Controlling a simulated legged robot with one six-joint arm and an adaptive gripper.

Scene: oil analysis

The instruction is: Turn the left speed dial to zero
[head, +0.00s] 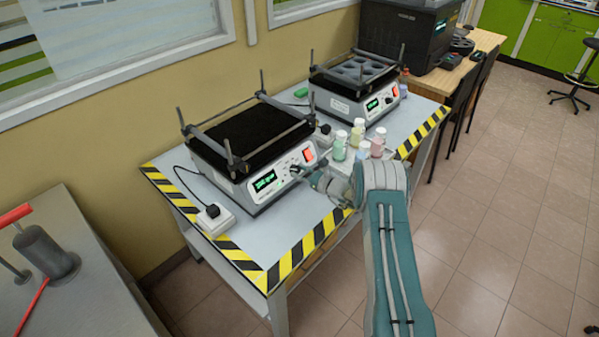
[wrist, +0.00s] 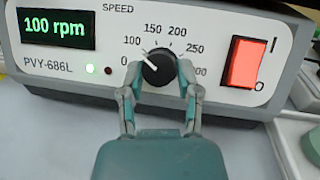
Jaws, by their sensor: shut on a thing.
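The left shaker (head: 258,187) has a black-topped platform, a lit green display and a red switch on its front. Its black speed dial (wrist: 158,69) shows in the wrist view, with the white pointer towards the upper left, near the 100 mark. The display (wrist: 56,29) reads 100 rpm. My gripper (wrist: 160,76) has one finger on each side of the dial and is shut on it. In the head view my gripper (head: 308,176) is at the left shaker's front panel, and it partly hides the dial there.
A second shaker (head: 345,107) stands further back on the striped table (head: 300,222). Several small capped bottles (head: 340,148) stand close to the right of my gripper. A white power socket (head: 214,220) with a black plug is at the left shaker's left. The red power switch (wrist: 243,62) is right of the dial.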

